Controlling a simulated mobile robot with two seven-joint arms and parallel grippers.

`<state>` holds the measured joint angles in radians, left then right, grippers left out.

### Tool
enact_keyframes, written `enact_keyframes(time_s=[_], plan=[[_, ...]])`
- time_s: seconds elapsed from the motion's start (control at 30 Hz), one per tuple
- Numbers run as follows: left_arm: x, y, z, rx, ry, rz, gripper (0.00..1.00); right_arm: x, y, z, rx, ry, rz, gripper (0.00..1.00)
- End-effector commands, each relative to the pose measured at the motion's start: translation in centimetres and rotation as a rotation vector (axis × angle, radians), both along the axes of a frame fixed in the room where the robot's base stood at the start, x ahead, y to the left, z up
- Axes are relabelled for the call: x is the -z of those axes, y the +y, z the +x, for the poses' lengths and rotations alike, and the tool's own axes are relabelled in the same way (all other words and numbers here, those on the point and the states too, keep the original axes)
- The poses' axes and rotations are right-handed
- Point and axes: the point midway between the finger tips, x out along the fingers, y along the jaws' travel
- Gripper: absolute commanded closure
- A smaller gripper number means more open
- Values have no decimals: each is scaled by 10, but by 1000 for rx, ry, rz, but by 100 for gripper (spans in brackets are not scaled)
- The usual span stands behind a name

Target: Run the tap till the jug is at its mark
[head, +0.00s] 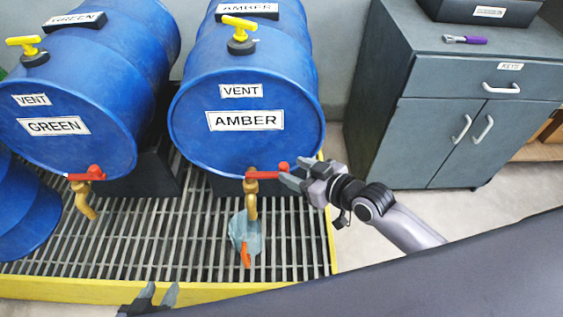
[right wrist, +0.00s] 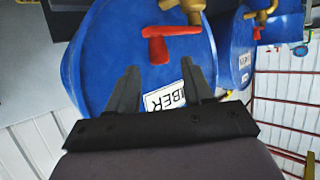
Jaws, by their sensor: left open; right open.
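The blue AMBER drum (head: 190,125) lies on its side, its label facing me. Its brass tap (head: 251,200) has a red lever (head: 272,171) pointing sideways to the right. A translucent bluish jug (head: 243,228) with an orange handle (head: 245,255) stands under the spout on the grate. I cannot make out its mark or level. My right gripper (head: 291,174) is open at the lever's right end. In the right wrist view, the lever (right wrist: 170,46) lies ahead of the open fingers (right wrist: 163,85); contact is unclear. My left gripper (head: 160,295) is open, low at the front edge, empty.
The GREEN drum (head: 90,150) with its own red-levered tap (head: 84,195) lies to the left. Yellow vent valves (head: 238,30) top both drums. A yellow-rimmed grate (head: 180,240) lies below. A grey cabinet (head: 430,120) stands right, a purple-handled tool (head: 465,39) on top.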

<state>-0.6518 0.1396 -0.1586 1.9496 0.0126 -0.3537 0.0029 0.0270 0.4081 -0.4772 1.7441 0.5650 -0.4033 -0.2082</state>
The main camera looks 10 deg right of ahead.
Motion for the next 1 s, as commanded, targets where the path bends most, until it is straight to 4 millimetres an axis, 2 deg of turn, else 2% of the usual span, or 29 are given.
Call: enact_keyframes(time_s=[0.1, 0.33, 0.73, 0.8, 0.9, 1.0], plan=[[3, 0, 0, 0, 1, 0, 56, 7, 9, 14, 0, -1, 2, 49], [6, 0, 0, 1, 1, 0, 56, 16, 21, 32, 0, 0, 1, 49], [6, 0, 0, 1, 0, -1, 56, 18, 24, 36, 0, 0, 0, 49], [6, 0, 0, 1, -1, -1, 56, 18, 24, 36, 0, 0, 0, 72], [5, 0, 1, 1, -2, -1, 56, 18, 24, 36, 1, 0, 0, 100], [5, -1, 1, 1, -2, 0, 56, 18, 24, 36, 1, 0, 0, 100]])
